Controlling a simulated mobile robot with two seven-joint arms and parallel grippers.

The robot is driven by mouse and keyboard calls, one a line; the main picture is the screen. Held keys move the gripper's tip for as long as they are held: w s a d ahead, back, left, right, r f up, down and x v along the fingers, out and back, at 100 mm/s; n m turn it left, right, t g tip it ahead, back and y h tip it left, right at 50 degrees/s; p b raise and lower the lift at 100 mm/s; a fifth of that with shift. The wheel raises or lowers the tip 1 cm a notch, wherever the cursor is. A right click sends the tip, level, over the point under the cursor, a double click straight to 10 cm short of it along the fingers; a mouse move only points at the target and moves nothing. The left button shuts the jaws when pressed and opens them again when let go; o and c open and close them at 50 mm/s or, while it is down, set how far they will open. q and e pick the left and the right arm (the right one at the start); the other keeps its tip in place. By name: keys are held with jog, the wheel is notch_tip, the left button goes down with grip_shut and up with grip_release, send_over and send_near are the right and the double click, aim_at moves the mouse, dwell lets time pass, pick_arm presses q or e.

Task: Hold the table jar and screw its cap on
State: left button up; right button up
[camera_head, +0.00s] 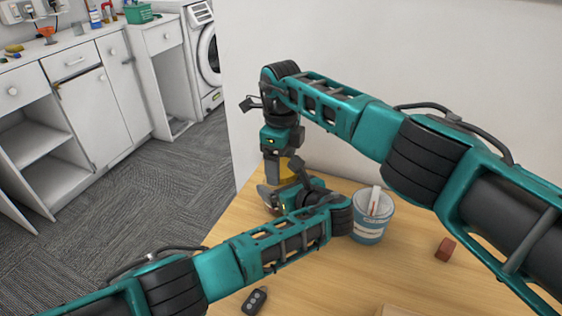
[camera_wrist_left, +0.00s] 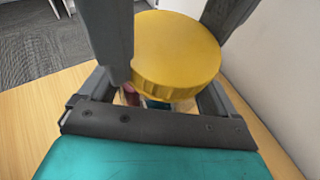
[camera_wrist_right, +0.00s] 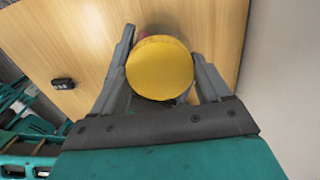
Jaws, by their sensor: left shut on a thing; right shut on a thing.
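The yellow cap (camera_wrist_left: 175,50) is held between the fingers of my right gripper (camera_wrist_right: 163,55), which points down from above and is shut on it. The cap also shows in the right wrist view (camera_wrist_right: 160,68), and partly behind the gripper in the head view (camera_head: 285,168). My left gripper (camera_head: 272,199) is low over the table, just under the cap, and is shut on the jar. The jar is nearly all hidden by the cap and fingers; only small reddish and dark bits show below the cap. I cannot tell whether the cap touches the jar's rim.
A blue and white tub (camera_head: 369,228) with a pale item in it stands close to my left wrist. A red-brown block (camera_head: 446,249) lies to its right. A dark key fob (camera_head: 254,300) lies near the front. A wall rises behind the wooden table (camera_head: 330,280).

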jog(key=m, duration=1.1)
jog(key=o, duration=1.1)
jog(key=shift+r, duration=0.1)
notch_tip(320, 180, up, 12)
jog(key=shift+f, duration=0.1)
pick_arm(q)
jog(key=o, duration=1.8)
jog(key=shift+c, duration=0.2)
